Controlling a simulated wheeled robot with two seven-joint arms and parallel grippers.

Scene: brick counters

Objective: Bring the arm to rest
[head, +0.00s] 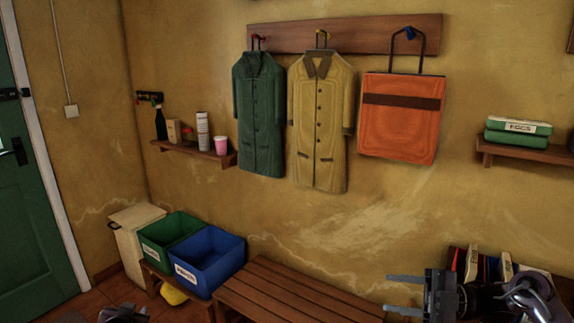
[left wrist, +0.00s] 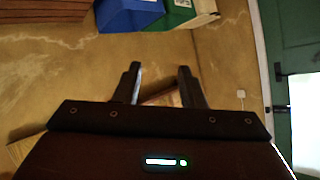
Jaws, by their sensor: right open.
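My right gripper (head: 402,295) is at the lower right of the head view, pointing left. Its two fingers are apart with nothing between them, in front of the wall and close to the bench's right end. My left gripper (left wrist: 158,82) shows in the left wrist view with its fingers apart and nothing held between them. In the head view only a small dark part of my left arm shows at the bottom edge, and its fingers cannot be made out there.
A slatted wooden bench (head: 290,291) runs along the wall. A blue bin (head: 212,273) and a green bin (head: 160,250) stand left of it. Books (head: 472,264) stand behind my right gripper. Coats and an orange bag (head: 400,130) hang above. A green door (head: 30,200) is at left.

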